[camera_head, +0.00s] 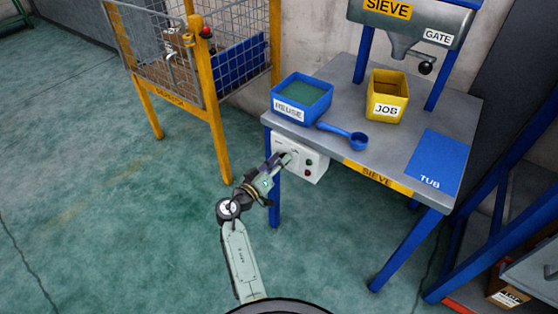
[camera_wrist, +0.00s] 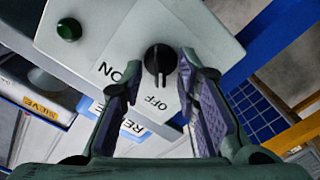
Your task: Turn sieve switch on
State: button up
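The sieve switch is a black rotary knob (camera_wrist: 160,59) on a white control box (camera_head: 310,166) at the front left of the sieve table. ON and OFF labels are printed beside the knob, and its pale pointer mark faces the OFF side. My gripper (camera_wrist: 158,72) is open, with its two fingers on either side of the knob. A gap shows at the left finger; I cannot tell whether the right finger touches the knob. In the head view my gripper (camera_head: 281,160) is at the left part of the box and hides the knob.
A green lamp (camera_wrist: 69,29) is on the box. The sieve table (camera_head: 405,144) holds a blue REUSE tub (camera_head: 291,113), a blue scoop (camera_head: 357,140) and a yellow JOB tub (camera_head: 386,109). A yellow-framed mesh cage (camera_head: 217,134) stands to the left. Floor in front is clear.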

jog(key=shift+c, duration=0.5)
grip_shut()
